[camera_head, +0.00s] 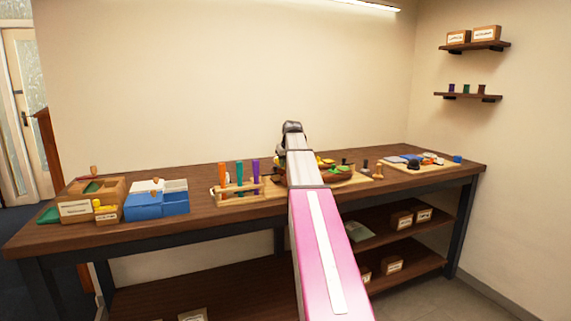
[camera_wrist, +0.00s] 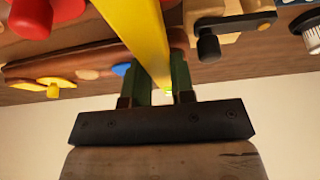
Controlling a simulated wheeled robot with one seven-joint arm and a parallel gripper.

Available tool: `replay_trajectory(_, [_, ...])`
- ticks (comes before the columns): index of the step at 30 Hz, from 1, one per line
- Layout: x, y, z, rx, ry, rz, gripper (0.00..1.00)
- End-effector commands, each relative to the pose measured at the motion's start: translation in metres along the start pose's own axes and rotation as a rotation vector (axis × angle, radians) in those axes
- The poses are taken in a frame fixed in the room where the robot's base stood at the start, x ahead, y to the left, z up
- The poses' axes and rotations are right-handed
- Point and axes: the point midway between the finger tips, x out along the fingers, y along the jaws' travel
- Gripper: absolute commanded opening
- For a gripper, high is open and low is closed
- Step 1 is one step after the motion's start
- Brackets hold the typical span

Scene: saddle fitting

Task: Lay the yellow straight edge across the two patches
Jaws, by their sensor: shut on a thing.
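The yellow straight edge (camera_wrist: 135,25) is a long flat bar in the wrist view. My gripper (camera_wrist: 158,66) is shut on it, with a dark green finger on each side. The bar runs from the fingers out past the top of the picture. Below or behind it lies a brown saddle-like piece (camera_wrist: 88,68) with a yellow part and a blue part near it. I cannot make out the two patches for certain, and the bar covers part of this area. In the head view my arm hides the gripper, and a brown rounded piece (camera_head: 337,178) shows just right of it.
A red knob (camera_wrist: 32,18) and a wooden clamp-like tool (camera_wrist: 228,30) are close to the bar. On the bench (camera_head: 200,215) are a handled-tool rack (camera_head: 238,190), blue bins (camera_head: 143,207) and a wooden box (camera_head: 78,208) to the left, and a board (camera_head: 408,169) with small items to the right.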

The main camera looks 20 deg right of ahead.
Motion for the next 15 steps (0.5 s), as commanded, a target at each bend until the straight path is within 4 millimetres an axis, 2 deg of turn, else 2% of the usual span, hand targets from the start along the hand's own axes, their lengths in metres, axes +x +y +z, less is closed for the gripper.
replay_trajectory(15, [0.0049,0.0,0.0022,0.0,0.001,0.0,0.0])
